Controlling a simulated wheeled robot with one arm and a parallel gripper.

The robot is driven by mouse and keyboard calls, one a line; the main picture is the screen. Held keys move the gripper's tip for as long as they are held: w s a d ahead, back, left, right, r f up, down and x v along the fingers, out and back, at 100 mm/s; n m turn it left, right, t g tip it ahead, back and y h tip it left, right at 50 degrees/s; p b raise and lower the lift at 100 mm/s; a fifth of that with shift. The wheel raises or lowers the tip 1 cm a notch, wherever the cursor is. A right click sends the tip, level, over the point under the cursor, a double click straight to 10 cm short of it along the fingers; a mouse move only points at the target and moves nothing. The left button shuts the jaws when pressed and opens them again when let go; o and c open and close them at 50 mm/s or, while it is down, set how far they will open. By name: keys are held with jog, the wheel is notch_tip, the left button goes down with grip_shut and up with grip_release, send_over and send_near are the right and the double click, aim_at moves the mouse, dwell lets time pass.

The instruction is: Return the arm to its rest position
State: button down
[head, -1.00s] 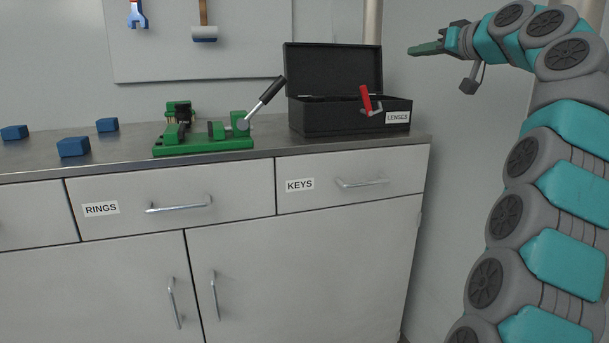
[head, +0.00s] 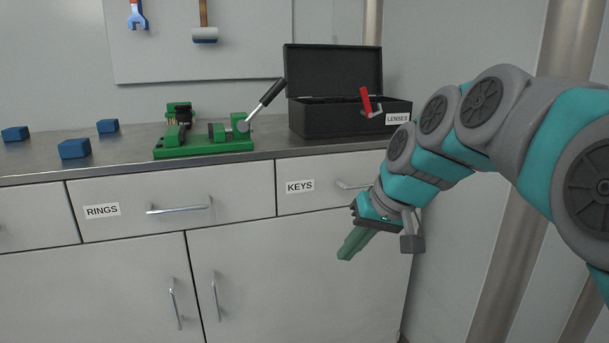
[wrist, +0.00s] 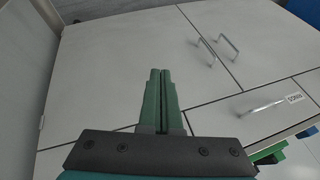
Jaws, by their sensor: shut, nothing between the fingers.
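My gripper (head: 352,244) is in front of the cabinet, below the KEYS drawer (head: 325,184) in the head view. It points down and to the left. Its two green fingers lie together with nothing between them. In the wrist view my gripper (wrist: 158,75) also shows shut, with the pale cabinet doors (wrist: 110,60) beyond the fingertips. My arm reaches in from the right edge of the head view and covers part of the KEYS drawer handle.
On the counter stand a green fixture (head: 205,148) with a black-handled lever, an open black box (head: 335,122) labelled LENSES with a red-handled clamp, and several blue blocks (head: 74,149). The RINGS drawer (head: 240,190) is shut. The floor is not visible.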

jog(key=s+d+f+g+h, duration=0.1)
jog(key=s+d+f+g, duration=0.1)
jog(key=s+f, duration=0.4)
jog(key=s+d+f+m+g+h, duration=0.1)
jog(key=s+f, duration=0.5)
jog(key=s, duration=0.7)
jog(key=s+d+f+g+h, duration=0.2)
jog(key=s+d+f, duration=0.2)
jog(key=s+f, duration=0.3)
jog(key=s, duration=0.2)
jog(key=shift+s+g, duration=0.3)
jog(key=shift+s, duration=0.05)
jog(key=c, duration=1.5)
grip_release()
